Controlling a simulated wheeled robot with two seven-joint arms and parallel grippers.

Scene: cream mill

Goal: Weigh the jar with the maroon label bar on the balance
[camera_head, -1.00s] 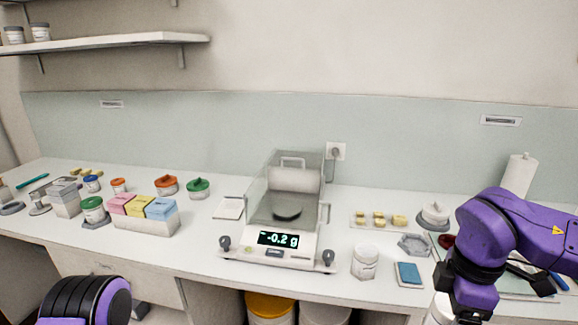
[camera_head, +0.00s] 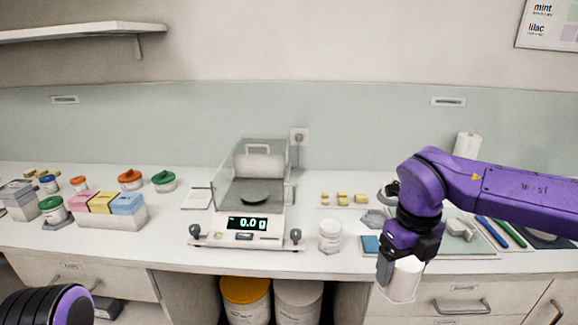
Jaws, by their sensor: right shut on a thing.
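The balance (camera_head: 246,237) stands mid-counter, its display reading 0.0 g. Its dark round pan (camera_head: 254,197) is empty, inside a clear draft shield (camera_head: 235,165). My right gripper (camera_head: 397,262) points down and is shut on a white jar (camera_head: 401,284), held in front of the counter edge, right of the balance. The jar's upper part is hidden by the gripper and no label bar colour is readable. My left gripper is out of view; only part of my left arm shows.
Right of the balance are yellow blocks (camera_head: 343,199) and a blue pad (camera_head: 370,245). Left are a box of coloured packets (camera_head: 112,217) and several jars with orange, green or blue lids (camera_head: 164,181). Yellow-lidded (camera_head: 245,290) and white buckets stand below the counter.

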